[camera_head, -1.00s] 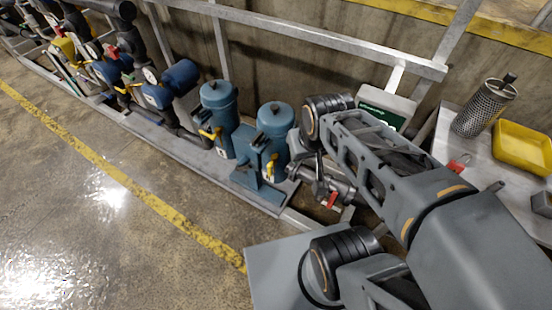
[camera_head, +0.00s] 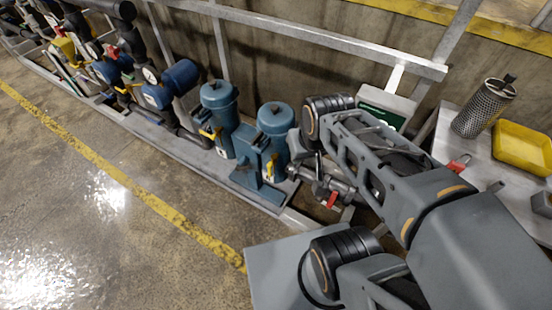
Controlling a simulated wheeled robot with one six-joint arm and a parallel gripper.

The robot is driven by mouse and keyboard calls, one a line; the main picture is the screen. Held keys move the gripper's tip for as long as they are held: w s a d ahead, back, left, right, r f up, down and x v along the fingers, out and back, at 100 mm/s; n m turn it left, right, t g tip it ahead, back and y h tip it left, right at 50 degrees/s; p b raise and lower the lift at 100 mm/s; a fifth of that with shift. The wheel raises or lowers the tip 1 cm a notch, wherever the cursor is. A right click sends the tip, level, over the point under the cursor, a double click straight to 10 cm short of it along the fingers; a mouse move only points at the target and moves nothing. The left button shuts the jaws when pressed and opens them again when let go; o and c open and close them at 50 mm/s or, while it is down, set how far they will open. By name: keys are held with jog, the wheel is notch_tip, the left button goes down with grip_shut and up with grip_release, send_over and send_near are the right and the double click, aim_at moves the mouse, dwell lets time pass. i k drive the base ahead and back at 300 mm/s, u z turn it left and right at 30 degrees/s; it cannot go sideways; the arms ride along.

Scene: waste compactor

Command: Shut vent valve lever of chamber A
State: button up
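Two blue lidded canisters stand on the skid: the left one (camera_head: 220,108) and the right one (camera_head: 274,128). A yellow lever (camera_head: 209,134) sits low on the left canister, and another yellow lever (camera_head: 270,168) sits at the front of the right one. A red-handled valve (camera_head: 332,199) is on pipework to the right, beneath my arm. No label shows which of these belongs to chamber A. My arm reaches in from the right, with its elbow beside the right canister. My gripper is largely hidden among dark parts near the red-handled valve, and its fingers cannot be made out.
A metal rail (camera_head: 300,32) runs behind the equipment along the wall. At right, a bench (camera_head: 448,150) holds a perforated cylinder (camera_head: 484,105) and a yellow tray (camera_head: 524,147). The floor at front left (camera_head: 110,220) is clear, crossed by a yellow line.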

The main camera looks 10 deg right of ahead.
aim_at(270, 164)
jog(key=u, duration=0.85)
jog(key=k, duration=0.4)
jog(key=u, duration=0.8)
